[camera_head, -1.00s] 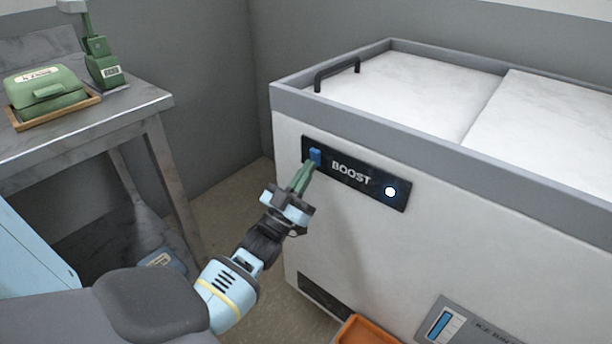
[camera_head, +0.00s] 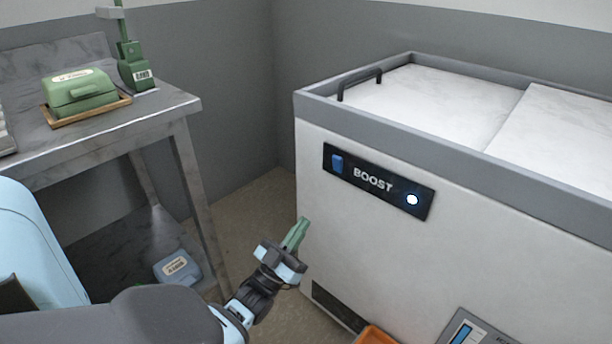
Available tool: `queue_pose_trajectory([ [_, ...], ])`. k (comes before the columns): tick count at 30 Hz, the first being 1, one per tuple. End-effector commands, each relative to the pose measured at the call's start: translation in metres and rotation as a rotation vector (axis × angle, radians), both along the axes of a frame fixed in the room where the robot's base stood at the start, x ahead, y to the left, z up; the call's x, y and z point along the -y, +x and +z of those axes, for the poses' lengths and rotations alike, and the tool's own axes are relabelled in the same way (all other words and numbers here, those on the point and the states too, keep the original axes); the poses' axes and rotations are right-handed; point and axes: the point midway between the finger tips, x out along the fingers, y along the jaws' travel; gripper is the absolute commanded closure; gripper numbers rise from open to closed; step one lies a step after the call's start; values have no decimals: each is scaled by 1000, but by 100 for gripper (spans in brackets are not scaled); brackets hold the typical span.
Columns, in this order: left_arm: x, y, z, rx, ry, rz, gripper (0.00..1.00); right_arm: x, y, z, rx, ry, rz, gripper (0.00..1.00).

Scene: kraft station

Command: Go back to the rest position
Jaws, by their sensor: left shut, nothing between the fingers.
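My left gripper (camera_head: 297,234) is shut and empty, its green fingers pointing up and to the right. It is in front of the white chest freezer (camera_head: 340,240), below and to the left of the black BOOST panel (camera_head: 378,183), and apart from the panel. The panel has a blue switch (camera_head: 338,164) at its left end and a lit white lamp (camera_head: 412,200) at its right. My right gripper does not show.
A grey metal table (camera_head: 150,119) stands at the left with a green case (camera_head: 75,92) on a wooden tray (camera_head: 92,112) and a green device (camera_head: 133,68). A blue box (camera_head: 177,267) is under it. An orange bin (camera_head: 377,336) is on the floor by the freezer.

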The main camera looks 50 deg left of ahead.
Motion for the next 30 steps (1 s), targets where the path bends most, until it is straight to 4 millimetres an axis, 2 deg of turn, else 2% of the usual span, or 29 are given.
queue_pose_trajectory([
  [11, 0, -3, -4, -1, -1, -1, 100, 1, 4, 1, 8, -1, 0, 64],
  [23, 2, -5, -9, -21, -1, -1, 100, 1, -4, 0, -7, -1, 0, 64],
  [26, 10, -15, -28, -106, 0, -6, 100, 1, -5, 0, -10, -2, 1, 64],
  [30, 34, -48, -80, -344, 4, -21, 100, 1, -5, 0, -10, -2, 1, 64],
])
